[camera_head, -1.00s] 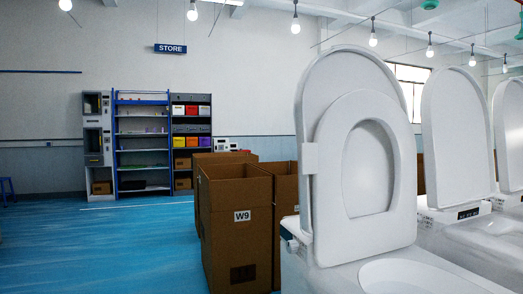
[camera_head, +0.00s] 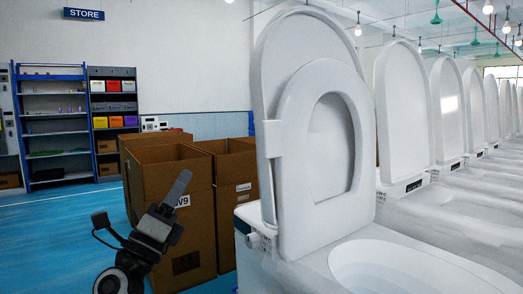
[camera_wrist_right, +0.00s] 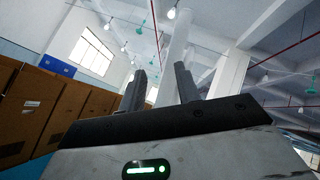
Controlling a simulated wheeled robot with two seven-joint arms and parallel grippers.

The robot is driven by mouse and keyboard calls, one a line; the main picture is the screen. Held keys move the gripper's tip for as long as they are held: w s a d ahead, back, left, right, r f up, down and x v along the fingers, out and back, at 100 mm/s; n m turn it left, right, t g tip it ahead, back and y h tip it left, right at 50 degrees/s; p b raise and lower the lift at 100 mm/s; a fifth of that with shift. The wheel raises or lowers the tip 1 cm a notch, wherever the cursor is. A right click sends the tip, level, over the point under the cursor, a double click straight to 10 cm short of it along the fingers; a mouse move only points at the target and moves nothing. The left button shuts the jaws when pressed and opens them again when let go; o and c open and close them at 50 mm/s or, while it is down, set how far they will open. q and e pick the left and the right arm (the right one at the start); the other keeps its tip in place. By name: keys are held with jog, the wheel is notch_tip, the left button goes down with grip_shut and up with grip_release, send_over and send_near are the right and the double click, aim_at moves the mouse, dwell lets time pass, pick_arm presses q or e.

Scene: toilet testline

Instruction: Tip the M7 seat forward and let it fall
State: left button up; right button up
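The nearest toilet has its white ring seat (camera_head: 289,158) raised upright, leaning against the raised lid (camera_head: 268,62) behind it. No M7 label is readable, so I cannot confirm which toilet this is. The bowl (camera_head: 400,266) lies open in front of the seat. My right gripper (camera_head: 180,186) is left of the seat, apart from it, in front of the cardboard boxes. In the right wrist view its two fingers (camera_wrist_right: 160,88) stand apart with nothing clearly held. A white upright shape shows behind them; I cannot tell what it is. My left gripper is not in view.
Open cardboard boxes (camera_head: 166,158) stand close behind and left of my right gripper, one partly labelled W9. A row of more toilets with raised lids (camera_head: 404,110) runs to the right. Store shelves (camera_head: 54,128) stand at the back left. Blue floor (camera_head: 60,235) is free at left.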

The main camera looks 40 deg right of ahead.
aim_at(263, 135)
jog(key=s+r+m+g+y, duration=0.3)
jog(key=r+m+g+y, duration=0.5)
jog(key=m+g, duration=0.4)
jog(key=shift+m+t+h, duration=0.6)
jog(key=d+p, duration=0.1)
jog(key=d, duration=0.4)
jog(key=s+d+p, duration=0.1)
jog(key=d, duration=0.4)
jog(key=s+d+r+p, duration=0.1)
jog(key=d, duration=0.5)
jog(key=shift+s, duration=0.1)
grip_shut()
